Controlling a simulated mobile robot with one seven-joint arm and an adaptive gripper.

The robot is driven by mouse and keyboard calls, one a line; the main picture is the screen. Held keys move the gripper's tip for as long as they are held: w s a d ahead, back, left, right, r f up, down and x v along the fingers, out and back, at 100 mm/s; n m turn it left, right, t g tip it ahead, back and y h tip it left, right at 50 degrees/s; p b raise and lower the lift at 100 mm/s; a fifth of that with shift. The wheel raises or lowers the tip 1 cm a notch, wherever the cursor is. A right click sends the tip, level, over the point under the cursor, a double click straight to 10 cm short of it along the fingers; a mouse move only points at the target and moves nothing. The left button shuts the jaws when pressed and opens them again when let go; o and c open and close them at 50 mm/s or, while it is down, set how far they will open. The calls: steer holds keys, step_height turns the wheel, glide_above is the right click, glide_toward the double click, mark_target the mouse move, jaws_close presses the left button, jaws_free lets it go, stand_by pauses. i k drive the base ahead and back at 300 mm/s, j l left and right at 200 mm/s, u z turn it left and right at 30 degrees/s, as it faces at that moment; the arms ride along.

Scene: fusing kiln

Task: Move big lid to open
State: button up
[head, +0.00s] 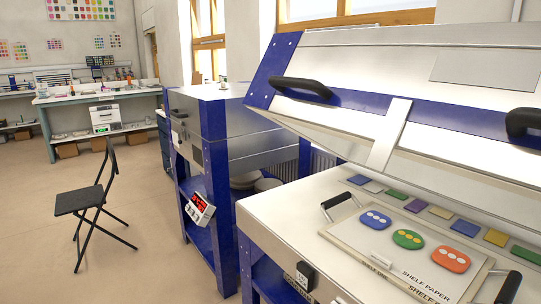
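The big lid (400,75) of the near kiln fills the upper right of the head view. It is silver metal with a blue band and a blue corner. It is raised and tilted, with a clear gap between its lower edge and the kiln base (285,212). Two black handles are on its front, one at the left (301,87) and one at the right edge (523,122). A pale upright strip (390,135) crosses the blue band. The lid's hinge side is hidden. My gripper is not in view.
On the base lie a shelf board (345,237) with three coloured glass pieces, a black-handled tray edge and a row of coloured tiles (440,212). A second blue-framed kiln (225,110) stands behind. A black folding chair (88,200) stands on open floor at the left.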

mark_target(451, 113)
steer(key=i+l+z, duration=0.1)
steer(key=i+z, duration=0.15)
steer(key=i, duration=0.2)
steer(key=i+z, duration=0.3)
steer(key=i, duration=0.1)
